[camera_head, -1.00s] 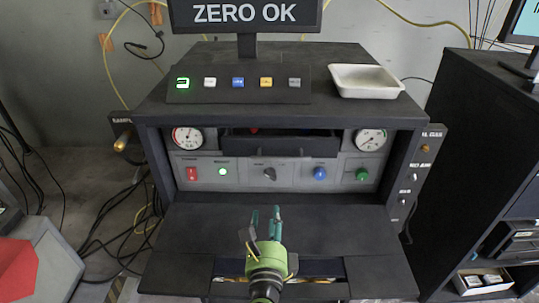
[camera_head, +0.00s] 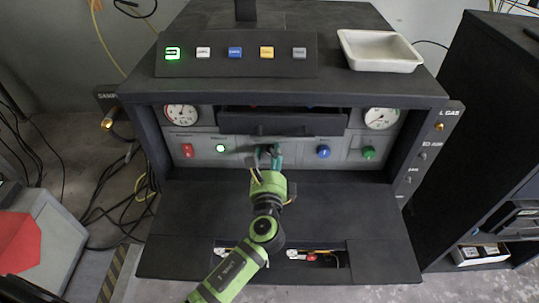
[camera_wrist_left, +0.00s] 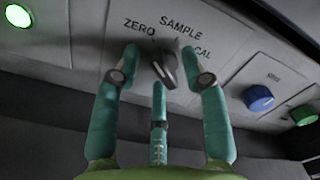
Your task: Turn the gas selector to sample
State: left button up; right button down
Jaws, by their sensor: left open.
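The gas selector is a dark knob (camera_wrist_left: 164,66) on the grey panel, with the labels ZERO, SAMPLE and CAL around it in the left wrist view. I cannot tell for sure which label it points at. My left gripper (camera_head: 268,153) is at the panel in the head view and hides most of the knob there. In the left wrist view its teal fingers (camera_wrist_left: 160,78) are open, spread to either side of the knob, with one finger below. Whether they touch it is unclear. My right gripper is not in view.
A red switch (camera_head: 187,150) and a lit green lamp (camera_head: 220,148) are left of the selector. A blue knob (camera_head: 323,152) and a green knob (camera_head: 368,153) are to its right. A drawer (camera_head: 282,121) is just above, between two gauges. A black shelf (camera_head: 340,210) lies below.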

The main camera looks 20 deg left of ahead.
pick_arm(q)
grip_shut()
jog(key=m+p, duration=0.4)
jog(key=m, duration=0.1)
jog(key=shift+r, duration=0.15)
jog(key=m+p, duration=0.3)
jog(key=m, duration=0.1)
jog(key=shift+m, duration=0.3)
jog(key=shift+p, duration=0.3)
dwell(0.4)
